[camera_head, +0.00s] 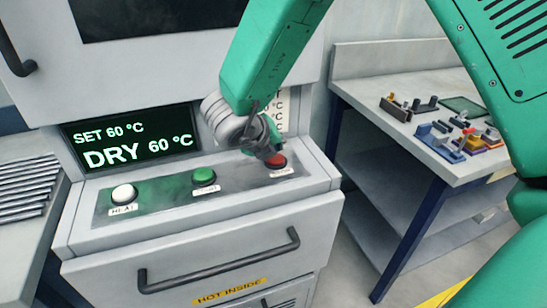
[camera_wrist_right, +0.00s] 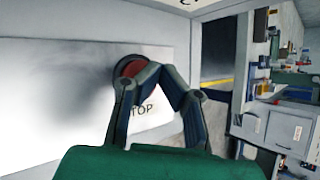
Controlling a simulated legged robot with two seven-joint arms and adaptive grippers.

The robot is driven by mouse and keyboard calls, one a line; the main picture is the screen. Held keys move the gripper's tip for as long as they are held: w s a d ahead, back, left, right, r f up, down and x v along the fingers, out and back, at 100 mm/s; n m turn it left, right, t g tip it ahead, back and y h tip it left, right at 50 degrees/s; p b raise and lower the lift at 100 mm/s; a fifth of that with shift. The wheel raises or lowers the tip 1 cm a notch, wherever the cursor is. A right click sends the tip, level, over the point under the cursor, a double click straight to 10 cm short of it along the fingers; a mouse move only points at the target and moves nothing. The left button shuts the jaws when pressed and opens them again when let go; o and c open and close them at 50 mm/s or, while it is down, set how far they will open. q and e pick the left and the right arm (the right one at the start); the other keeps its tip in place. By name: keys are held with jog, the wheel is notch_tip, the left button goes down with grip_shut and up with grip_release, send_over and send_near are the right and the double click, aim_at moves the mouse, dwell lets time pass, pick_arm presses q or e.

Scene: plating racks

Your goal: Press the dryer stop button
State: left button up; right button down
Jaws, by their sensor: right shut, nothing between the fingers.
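The red stop button (camera_head: 277,160) sits at the right end of the dryer's sloped button panel (camera_head: 150,212). My right gripper (camera_head: 268,153) is shut and empty, with its fingertips at the red button and partly covering it. In the right wrist view the shut fingertips (camera_wrist_right: 150,75) overlap the edge of the red button (camera_wrist_right: 133,68), above a label ending in "TOP". I cannot tell whether they touch it or whether it is pushed in. The dryer display (camera_head: 130,143) reads "SET 60 °C" and "DRY 60 °C". My left gripper is not in view.
A green button (camera_head: 204,174) and a white button (camera_head: 123,194) are left of the red one. A drawer handle (camera_head: 218,262) juts out below the panel. A grey workbench (camera_head: 400,125) with small parts stands at right, and a slatted surface (camera_head: 25,185) lies at left.

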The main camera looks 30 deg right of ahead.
jog(key=shift+d+f, duration=0.1)
jog(key=shift+d, duration=0.25)
jog(key=shift+a+r, duration=0.2)
jog(key=shift+a, duration=0.5)
jog(key=shift+d+f+b, duration=0.45)
jog(key=shift+d+f, duration=0.2)
jog(key=shift+d, duration=0.3)
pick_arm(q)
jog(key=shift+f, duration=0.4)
pick_arm(e)
jog(key=shift+a+r, duration=0.15)
jog(key=shift+a, duration=0.3)
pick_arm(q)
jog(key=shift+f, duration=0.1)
